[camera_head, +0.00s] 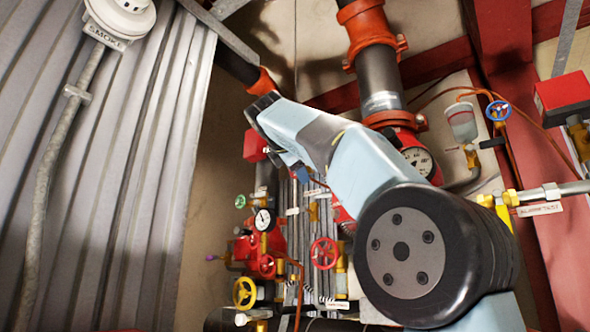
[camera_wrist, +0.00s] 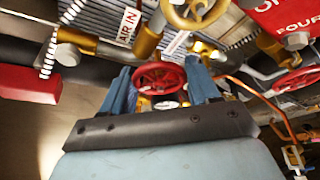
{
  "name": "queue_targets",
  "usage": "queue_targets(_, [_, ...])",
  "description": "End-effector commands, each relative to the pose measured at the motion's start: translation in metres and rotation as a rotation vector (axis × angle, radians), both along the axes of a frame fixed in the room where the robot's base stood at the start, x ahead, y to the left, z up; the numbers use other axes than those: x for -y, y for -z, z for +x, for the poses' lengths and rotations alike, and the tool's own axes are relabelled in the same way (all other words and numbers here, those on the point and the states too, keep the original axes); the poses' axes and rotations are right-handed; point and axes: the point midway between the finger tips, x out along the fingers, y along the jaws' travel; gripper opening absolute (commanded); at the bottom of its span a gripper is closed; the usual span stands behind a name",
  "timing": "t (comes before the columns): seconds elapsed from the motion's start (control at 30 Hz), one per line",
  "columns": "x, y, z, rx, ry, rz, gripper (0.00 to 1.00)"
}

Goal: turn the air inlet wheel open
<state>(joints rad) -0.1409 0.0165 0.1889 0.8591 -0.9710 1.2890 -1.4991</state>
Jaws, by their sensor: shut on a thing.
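In the wrist view, my gripper (camera_wrist: 162,85) has its two blue fingers on either side of a red spoked handwheel (camera_wrist: 160,76) and is shut on it. A white "AIR IN" tag (camera_wrist: 128,26) hangs just above and left of this wheel, near a brass valve body (camera_wrist: 150,38). I cannot tell for sure which wheel the tag belongs to. In the head view, my arm covers the middle, and I cannot make out the fingers.
A yellow handwheel (camera_wrist: 194,12) is close above the gripped wheel. A red box (camera_wrist: 27,84) lies left, another red wheel (camera_wrist: 297,80) right, with an orange pipe between. In the head view, a gauge (camera_head: 264,220) and yellow wheel (camera_head: 245,293) crowd the lower left.

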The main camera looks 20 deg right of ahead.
Motion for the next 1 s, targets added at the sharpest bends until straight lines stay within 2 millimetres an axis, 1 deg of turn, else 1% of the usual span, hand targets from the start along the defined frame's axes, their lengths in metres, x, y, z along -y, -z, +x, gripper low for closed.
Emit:
queue_targets(0.6, [0.0009, -0.0024, 0.0007, -0.463, 0.008, -0.338, 0.3])
queue_targets(1.0, [0.0013, -0.0042, -0.0002, -0.609, 0.009, -0.452, 0.3])
